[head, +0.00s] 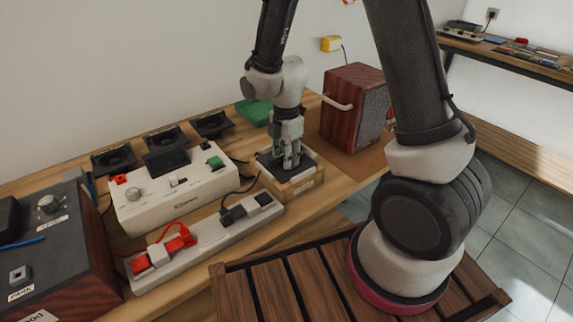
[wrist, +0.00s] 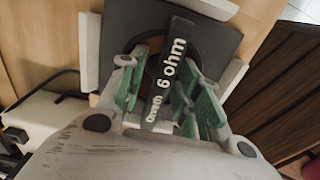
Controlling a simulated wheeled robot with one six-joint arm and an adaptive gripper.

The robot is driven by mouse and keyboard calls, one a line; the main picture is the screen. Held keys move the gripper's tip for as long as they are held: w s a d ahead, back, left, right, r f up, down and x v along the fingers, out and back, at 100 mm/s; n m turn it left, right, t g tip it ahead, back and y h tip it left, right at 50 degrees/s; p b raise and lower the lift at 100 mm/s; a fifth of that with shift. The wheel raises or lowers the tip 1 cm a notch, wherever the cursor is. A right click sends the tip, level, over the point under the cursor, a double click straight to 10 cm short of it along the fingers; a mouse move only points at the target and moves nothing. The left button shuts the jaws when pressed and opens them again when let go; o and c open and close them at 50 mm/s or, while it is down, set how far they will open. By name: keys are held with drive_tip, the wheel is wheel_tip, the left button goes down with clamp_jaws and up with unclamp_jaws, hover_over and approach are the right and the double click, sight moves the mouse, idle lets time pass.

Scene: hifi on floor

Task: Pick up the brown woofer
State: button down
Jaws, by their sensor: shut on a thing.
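A dark, square-framed woofer (head: 268,169) sits in a shallow tray with pale edges (head: 302,184) on the wooden bench. In the wrist view its plate (wrist: 118,22) looks nearly black rather than brown. A raised bar across it reads "6 ohm", with a smaller word that is hard to read. My gripper (head: 286,163) points down over the woofer, its green-padded fingers (wrist: 160,80) shut on the bar from both sides. The fingers and wrist hide part of the woofer. I cannot tell whether it is lifted off the tray floor.
A power strip (head: 205,238) lies in front. A red-brown speaker cabinet (head: 347,118) stands close right of the tray. A green block (head: 254,112) is behind.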

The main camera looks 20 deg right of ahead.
wheel_tip(320, 180, up, 12)
drive_tip(key=shift+f, duration=0.2)
idle(0.4)
